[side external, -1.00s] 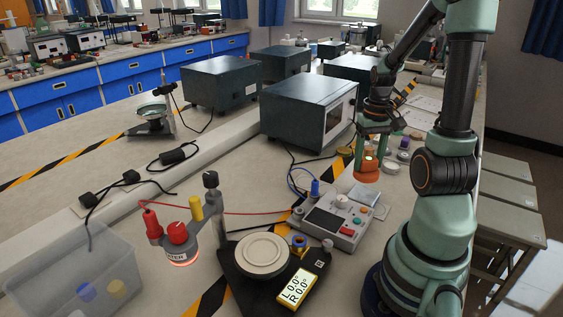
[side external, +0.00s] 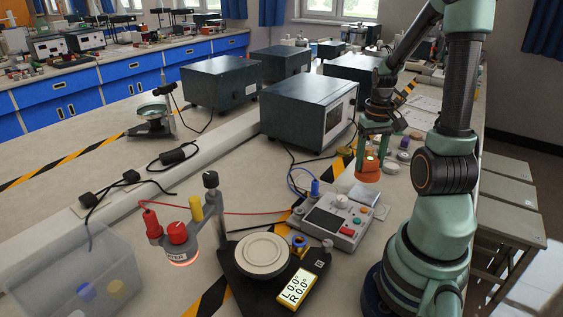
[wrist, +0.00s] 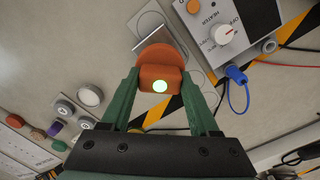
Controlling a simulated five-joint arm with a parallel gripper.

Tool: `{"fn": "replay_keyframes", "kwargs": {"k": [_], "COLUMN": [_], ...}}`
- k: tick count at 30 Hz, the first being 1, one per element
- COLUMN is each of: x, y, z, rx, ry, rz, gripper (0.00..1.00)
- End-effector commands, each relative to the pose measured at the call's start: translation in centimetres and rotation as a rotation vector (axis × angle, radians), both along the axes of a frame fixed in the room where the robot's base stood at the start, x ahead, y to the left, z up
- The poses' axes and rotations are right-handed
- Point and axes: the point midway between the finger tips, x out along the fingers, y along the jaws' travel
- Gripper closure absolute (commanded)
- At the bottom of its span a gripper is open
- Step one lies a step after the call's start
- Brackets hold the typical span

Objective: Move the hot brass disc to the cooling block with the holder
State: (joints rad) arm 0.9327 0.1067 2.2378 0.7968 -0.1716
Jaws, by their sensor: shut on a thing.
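In the wrist view my green fingers (wrist: 161,85) stand on either side of the holder (wrist: 158,62). The holder looks upright, low over the bench; I cannot tell whether it touches it. A flat grey metal block (side external: 363,194) lies just in front of it; its edge shows beyond the holder in the wrist view (wrist: 148,21). I cannot pick out the hot brass disc for sure; anything under the holder is hidden.
A control box (side external: 338,220) with a knob and cables stands close in front. A dark instrument case (side external: 310,108) stands at the left. Several small round pieces (side external: 404,155) lie to the right of the holder. A round plate (side external: 262,252) on a dark stand is nearer the camera.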

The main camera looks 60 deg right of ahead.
Motion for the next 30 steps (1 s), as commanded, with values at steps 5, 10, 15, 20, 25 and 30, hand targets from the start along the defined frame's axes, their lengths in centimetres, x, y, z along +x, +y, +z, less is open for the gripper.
{"fn": "replay_keyframes", "kwargs": {"k": [5,10,15,20,25,30], "x": [0.0,0.0,0.0,0.0,0.0,0.0], "y": [0.0,0.0,0.0,0.0,0.0,0.0], "z": [-1.0,-2.0,-2.9,-3.7,-4.3,-4.3], "rx": [0.001,0.001,0.001,0.001,0.000,-0.001], "ry": [0.001,0.001,0.001,0.001,0.000,-0.001], "rz": [0.000,0.000,0.000,0.000,0.000,0.000], "gripper": [0.94,0.94,0.94,0.94,0.94,0.94]}}
